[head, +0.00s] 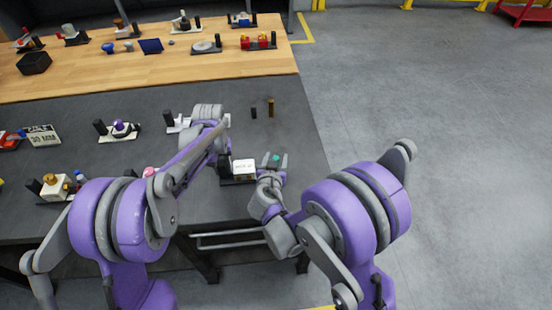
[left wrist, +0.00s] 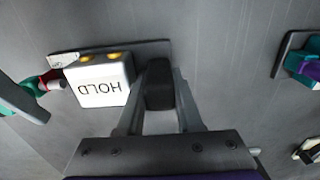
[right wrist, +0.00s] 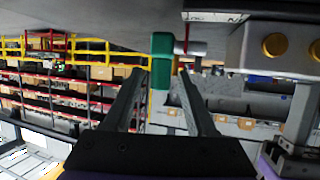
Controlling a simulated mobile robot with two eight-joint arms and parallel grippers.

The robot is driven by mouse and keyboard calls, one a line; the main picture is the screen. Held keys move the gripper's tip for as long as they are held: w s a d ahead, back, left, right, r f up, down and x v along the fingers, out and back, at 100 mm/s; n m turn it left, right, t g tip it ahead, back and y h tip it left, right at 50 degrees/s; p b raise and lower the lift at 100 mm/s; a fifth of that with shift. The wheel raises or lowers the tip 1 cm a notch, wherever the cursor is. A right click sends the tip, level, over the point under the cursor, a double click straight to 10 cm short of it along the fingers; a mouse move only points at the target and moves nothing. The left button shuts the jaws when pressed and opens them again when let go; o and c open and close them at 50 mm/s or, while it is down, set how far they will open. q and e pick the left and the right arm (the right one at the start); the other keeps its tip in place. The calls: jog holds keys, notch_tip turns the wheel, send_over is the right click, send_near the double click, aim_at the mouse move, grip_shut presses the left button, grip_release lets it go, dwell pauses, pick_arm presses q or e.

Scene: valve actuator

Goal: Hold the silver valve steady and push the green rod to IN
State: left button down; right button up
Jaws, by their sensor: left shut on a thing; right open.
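The silver valve (head: 244,168) is a pale block marked HOLD on a dark base; it also shows in the left wrist view (left wrist: 98,84). My left gripper (left wrist: 160,90) is shut on the black post (left wrist: 158,72) beside the block. The green rod's knob (right wrist: 162,60) is on the far side of the block, with a silver shaft (right wrist: 190,48) running toward it. My right gripper (right wrist: 160,85) is open, its fingertips either side of the green knob; contact cannot be told. A small label (left wrist: 63,60) lies by the shaft, too small to read surely.
The valve stands near the front right of the dark table (head: 290,130). Other fixtures, including a purple-topped one (head: 120,128), stand to the left. Open floor lies right of the table.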

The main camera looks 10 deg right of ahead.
jog(key=shift+s+f, duration=0.1)
jog(key=shift+f, duration=0.05)
grip_shut()
dwell(1.3)
